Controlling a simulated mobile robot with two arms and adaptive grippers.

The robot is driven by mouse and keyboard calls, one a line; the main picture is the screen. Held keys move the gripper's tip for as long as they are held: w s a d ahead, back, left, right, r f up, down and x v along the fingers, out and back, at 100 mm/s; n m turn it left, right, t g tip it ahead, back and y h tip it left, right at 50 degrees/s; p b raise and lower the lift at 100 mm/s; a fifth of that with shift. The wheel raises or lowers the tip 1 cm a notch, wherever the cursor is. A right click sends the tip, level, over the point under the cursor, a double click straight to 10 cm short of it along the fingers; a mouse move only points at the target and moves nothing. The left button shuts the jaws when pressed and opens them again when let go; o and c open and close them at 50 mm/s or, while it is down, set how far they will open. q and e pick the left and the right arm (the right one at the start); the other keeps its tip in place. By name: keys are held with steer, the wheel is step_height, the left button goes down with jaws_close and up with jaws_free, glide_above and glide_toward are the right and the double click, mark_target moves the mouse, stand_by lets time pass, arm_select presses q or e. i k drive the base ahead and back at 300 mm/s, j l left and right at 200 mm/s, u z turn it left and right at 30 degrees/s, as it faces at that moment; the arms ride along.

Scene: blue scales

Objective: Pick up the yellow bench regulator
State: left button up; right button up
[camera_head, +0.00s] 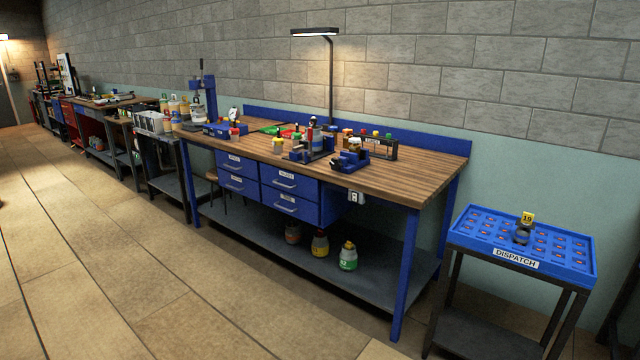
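I cannot tell for sure which thing is the yellow bench regulator. A small dark item with a yellow top marked 19 (526,222) stands upright on the blue dispatch tray (478,249) at the right. On the lower shelf of the workbench stand a dark and yellow container (320,243) and a green and white one with a yellow top (348,257). Small items with yellow parts, too small to tell, are on the wooden bench top (410,178). Neither of my grippers is in view.
The workbench has blue drawers (285,182), a tall lamp (330,75) and a blue press (203,95) at its left end. More benches run along the wall to the far left. The tiled floor (110,240) in front is clear.

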mark_target(278, 142)
steer(key=i+u, duration=0.1)
steer(key=i, duration=0.5)
steer(key=i+l+u, duration=0.1)
steer(key=i, duration=0.5)
steer(key=i+l+u, duration=0.1)
steer(key=i, duration=0.5)
steer(key=i+l+u, duration=0.1)
steer(key=i+l, duration=0.15)
steer(key=i, duration=0.35)
